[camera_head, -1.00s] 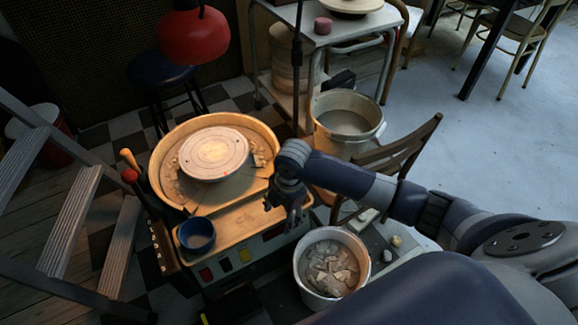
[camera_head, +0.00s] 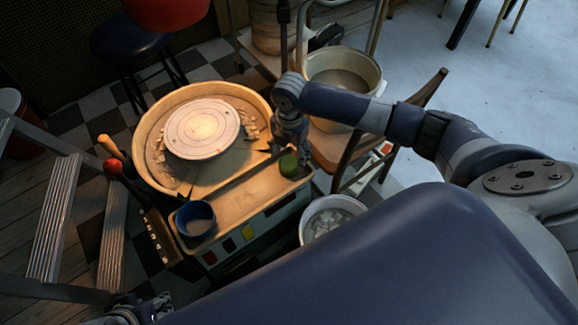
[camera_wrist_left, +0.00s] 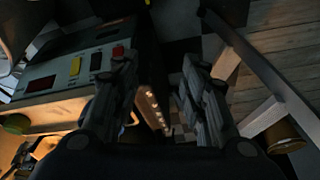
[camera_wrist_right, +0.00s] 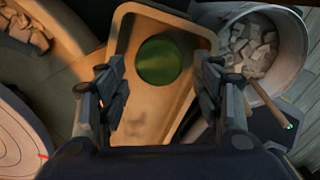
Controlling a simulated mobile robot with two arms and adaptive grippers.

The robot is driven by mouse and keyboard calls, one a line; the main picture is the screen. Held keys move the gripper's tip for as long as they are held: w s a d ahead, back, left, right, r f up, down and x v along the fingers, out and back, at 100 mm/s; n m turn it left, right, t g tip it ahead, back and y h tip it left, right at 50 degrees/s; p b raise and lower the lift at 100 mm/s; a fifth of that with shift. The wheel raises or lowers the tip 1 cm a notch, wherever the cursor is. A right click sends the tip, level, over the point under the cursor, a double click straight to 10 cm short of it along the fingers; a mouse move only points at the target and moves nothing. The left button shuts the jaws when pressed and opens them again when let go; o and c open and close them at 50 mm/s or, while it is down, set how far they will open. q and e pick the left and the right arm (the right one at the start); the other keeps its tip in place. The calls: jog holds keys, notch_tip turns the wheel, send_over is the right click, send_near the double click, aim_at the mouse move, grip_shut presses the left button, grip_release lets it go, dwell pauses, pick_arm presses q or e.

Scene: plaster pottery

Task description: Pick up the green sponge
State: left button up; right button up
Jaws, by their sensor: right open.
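The green sponge (camera_head: 288,163) is a small round green piece on the right end of the wheel's tan tray (camera_head: 250,205). In the right wrist view the sponge (camera_wrist_right: 160,60) shows as a green disc between the finger lines. My right gripper (camera_head: 288,146) is open and empty, pointing down just above and behind the sponge; whether it touches is not clear. My left gripper (camera_head: 140,308) is at the bottom left of the head view, partly cut off. In the left wrist view its fingers (camera_wrist_left: 157,65) are apart with nothing between them.
The pottery wheel head (camera_head: 202,128) with clay scraps stands behind the tray. A blue cup (camera_head: 196,219) sits at the tray's left end. A bucket of scraps (camera_head: 328,215) is right of the tray, a larger bucket (camera_head: 345,80) behind. A ladder (camera_head: 55,215) is left.

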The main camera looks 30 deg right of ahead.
aim_at(289, 162)
jog(key=shift+f, duration=0.45)
notch_tip(289, 162, down, 4)
jog(key=shift+f+b, duration=0.15)
jog(key=shift+b, duration=0.85)
jog(key=c, duration=0.7)
pick_arm(q)
jog(key=shift+s+f, duration=0.1)
jog(key=shift+f, duration=0.4)
pick_arm(e)
jog(key=shift+o, duration=0.2)
jog(key=shift+w+r, duration=0.1)
jog(key=shift+r, duration=0.45)
jog(key=r+p, duration=0.2)
jog(key=r, duration=0.1)
jog(key=shift+s+a, duration=0.1)
jog(key=shift+s, duration=0.25)
pick_arm(q)
jog(key=s+p+x, duration=0.2)
jog(key=p+x, duration=0.1)
jog(key=x, duration=0.7)
jog(key=shift+f+g, duration=0.4)
jog(key=shift+f, duration=0.15)
pick_arm(e)
jog(key=s+a+r, duration=0.1)
jog(key=s+a, duration=0.1)
jog(key=s, duration=1.3)
jog(key=shift+s, duration=0.15)
